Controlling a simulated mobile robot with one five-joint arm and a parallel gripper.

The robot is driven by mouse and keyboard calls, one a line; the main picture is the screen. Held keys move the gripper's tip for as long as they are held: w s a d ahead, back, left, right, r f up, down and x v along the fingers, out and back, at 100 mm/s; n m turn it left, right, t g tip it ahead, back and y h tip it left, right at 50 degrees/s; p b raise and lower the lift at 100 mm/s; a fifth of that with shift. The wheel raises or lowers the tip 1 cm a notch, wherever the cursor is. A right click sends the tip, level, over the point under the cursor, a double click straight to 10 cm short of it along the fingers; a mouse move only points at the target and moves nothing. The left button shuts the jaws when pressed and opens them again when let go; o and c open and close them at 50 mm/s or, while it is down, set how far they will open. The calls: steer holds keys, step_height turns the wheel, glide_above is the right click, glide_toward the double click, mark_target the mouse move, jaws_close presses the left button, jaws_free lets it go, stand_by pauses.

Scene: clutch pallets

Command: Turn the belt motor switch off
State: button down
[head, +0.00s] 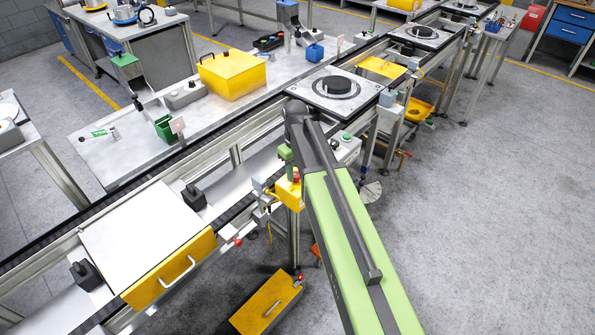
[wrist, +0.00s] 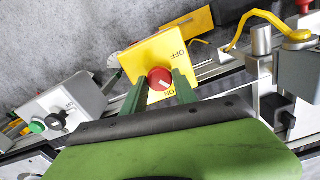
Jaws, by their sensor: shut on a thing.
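The belt motor switch is a red round knob (wrist: 160,79) on a yellow plate (wrist: 146,57), lettered OFF at its upper right and ON at its lower edge in the wrist view. A pale mark shows on the knob; its exact direction is hard to tell. My gripper (wrist: 159,83) is shut on the knob, one green finger on each side. In the head view the yellow switch box (head: 289,194) hangs at the conveyor's near side, with my gripper (head: 287,160) at it and partly hiding the knob.
A grey control box (head: 346,149) with a green button sits close to the right of my arm. A yellow box (head: 265,302) is low by the floor. Open floor lies right.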

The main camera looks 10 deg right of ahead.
steer(key=n, duration=0.5)
steer(key=shift+n, duration=0.3)
steer(key=n, duration=0.5)
steer(key=shift+d+n, duration=0.1)
steer(key=shift+n, duration=0.3)
steer(key=c, duration=1)
jaws_free()
steer(key=shift+o, duration=0.2)
